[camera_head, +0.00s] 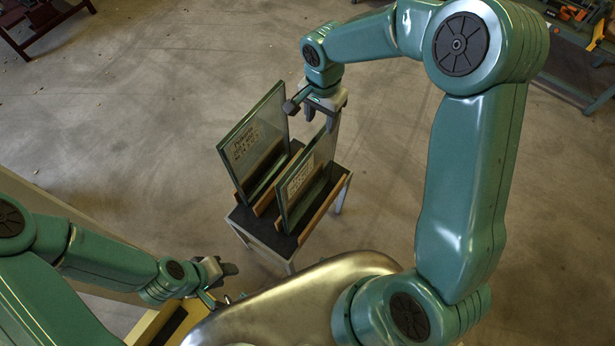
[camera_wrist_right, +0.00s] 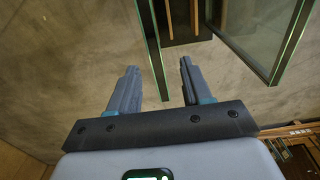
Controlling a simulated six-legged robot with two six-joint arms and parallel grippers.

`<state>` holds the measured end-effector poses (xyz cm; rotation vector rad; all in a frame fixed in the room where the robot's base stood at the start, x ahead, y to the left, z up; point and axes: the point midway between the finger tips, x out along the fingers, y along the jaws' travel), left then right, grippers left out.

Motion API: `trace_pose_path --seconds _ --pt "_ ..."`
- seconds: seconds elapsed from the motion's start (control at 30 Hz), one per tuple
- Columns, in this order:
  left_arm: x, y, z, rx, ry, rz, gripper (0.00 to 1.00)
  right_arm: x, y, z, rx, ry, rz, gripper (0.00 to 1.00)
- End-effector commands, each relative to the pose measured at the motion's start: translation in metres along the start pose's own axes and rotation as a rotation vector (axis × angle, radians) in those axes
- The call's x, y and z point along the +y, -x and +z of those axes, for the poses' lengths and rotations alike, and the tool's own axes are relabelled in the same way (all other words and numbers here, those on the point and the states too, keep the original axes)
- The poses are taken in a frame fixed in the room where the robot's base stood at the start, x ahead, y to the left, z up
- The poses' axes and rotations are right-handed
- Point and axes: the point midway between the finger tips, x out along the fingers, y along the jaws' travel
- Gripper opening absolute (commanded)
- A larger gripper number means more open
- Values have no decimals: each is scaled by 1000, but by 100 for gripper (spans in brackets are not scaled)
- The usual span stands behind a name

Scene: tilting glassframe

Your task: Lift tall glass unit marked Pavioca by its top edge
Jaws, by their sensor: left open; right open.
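Two upright glass units stand in a small rack. The taller one (camera_head: 262,135), on the left, bears a printed label whose words are too small to read surely. The shorter one (camera_head: 310,180), on the right, has a paler label. My right gripper (camera_head: 322,115) is open at the top of the shorter unit. In the right wrist view, a green glass edge (camera_wrist_right: 152,45) runs between the fingers of the gripper (camera_wrist_right: 158,85), apart from both. Another glass pane (camera_wrist_right: 262,35) is to the right there. My left gripper (camera_head: 226,270) is open and empty, low and left of the rack.
The rack (camera_head: 283,243) has a dark top, wooden slats and metal legs. The concrete floor around it is mostly clear. A red-framed stand (camera_head: 40,20) is at the far left, and a bench with tools (camera_head: 575,15) is at the far right.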

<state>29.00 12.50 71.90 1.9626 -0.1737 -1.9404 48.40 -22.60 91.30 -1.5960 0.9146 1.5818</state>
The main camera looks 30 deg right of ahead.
Motion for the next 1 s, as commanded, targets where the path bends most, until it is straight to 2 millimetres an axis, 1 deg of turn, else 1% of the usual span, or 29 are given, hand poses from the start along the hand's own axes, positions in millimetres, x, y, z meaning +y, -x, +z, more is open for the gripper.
trace_pose_path --seconds 0.03,0.13,0.23,0.37,0.53,0.6,0.73,0.93,0.97,1.0 --pt "1 2 0 0 -1 0 43 3 -12 1 -4 -1 6 49" --pt "1 3 0 0 -1 0 43 4 -30 2 -4 1 5 49" --pt "2 3 0 0 -1 0 43 4 -42 3 -3 2 4 49" --pt "2 5 0 0 -1 0 43 4 -50 2 -3 2 3 49" --pt "6 16 0 0 -1 0 43 3 -76 0 -6 3 7 49" --pt "6 16 0 0 -1 0 43 2 -88 -1 -5 2 6 49" --pt "6 17 0 0 -1 0 43 1 -98 -2 -3 2 4 49" --pt "6 16 0 0 -1 0 43 0 -100 -3 -2 2 3 49" --pt "6 16 0 0 -1 0 43 0 -100 -3 -2 2 3 46" --pt "6 16 0 0 -1 0 43 0 -100 -3 -2 2 3 33"
